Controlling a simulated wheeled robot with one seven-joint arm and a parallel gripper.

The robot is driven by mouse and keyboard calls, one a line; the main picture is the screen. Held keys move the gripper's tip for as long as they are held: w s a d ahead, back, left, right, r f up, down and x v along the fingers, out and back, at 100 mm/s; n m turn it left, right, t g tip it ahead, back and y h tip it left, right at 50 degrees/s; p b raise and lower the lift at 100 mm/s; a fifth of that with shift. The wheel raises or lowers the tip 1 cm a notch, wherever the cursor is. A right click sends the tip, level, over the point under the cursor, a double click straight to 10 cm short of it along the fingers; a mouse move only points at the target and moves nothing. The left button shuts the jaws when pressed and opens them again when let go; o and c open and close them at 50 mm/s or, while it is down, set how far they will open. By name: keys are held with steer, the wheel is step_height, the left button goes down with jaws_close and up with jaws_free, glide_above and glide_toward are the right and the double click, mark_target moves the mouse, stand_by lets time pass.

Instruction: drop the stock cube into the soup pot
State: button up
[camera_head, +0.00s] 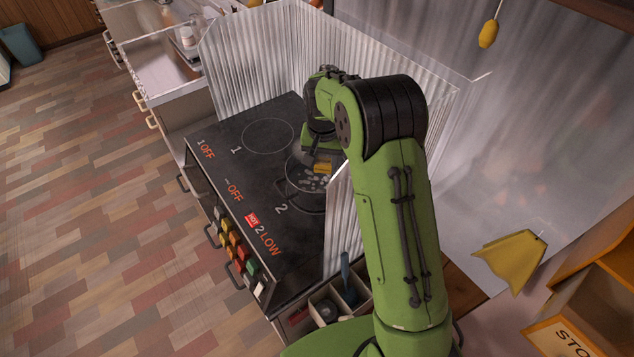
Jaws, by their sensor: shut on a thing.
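The soup pot (292,178) stands on burner 2 of the black stove top, with pale bits in its dark contents. Its right side is partly hidden by my arm and a metal screen. A small orange-yellow stock cube (322,168) shows just below my gripper (321,158), over the right part of the pot. My gripper is shut on the cube, pointing down; its fingers are small and dark, so the exact contact is hard to see. The cube's height above the contents cannot be told.
A corrugated metal screen (262,62) surrounds the back and sides of the stove (230,140); its near panel stands close beside my arm. Burner 1 is bare. The stove front reads "HOT 2 LOW". A divided box (345,300) sits in front. A yellow cloth (510,260) hangs at right.

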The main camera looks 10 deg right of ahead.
steer(key=shift+r, duration=0.1)
steer(key=o, duration=1.1)
steer(key=shift+r, duration=0.1)
steer(key=r+p, duration=0.1)
steer(key=r, duration=0.4)
steer(key=s+r+p, duration=0.1)
steer(key=r, duration=0.4)
steer(key=r+p, duration=0.1)
steer(key=r, duration=0.4)
steer(key=shift+s+a+r, duration=0.25)
steer(key=shift+s+a, duration=0.1)
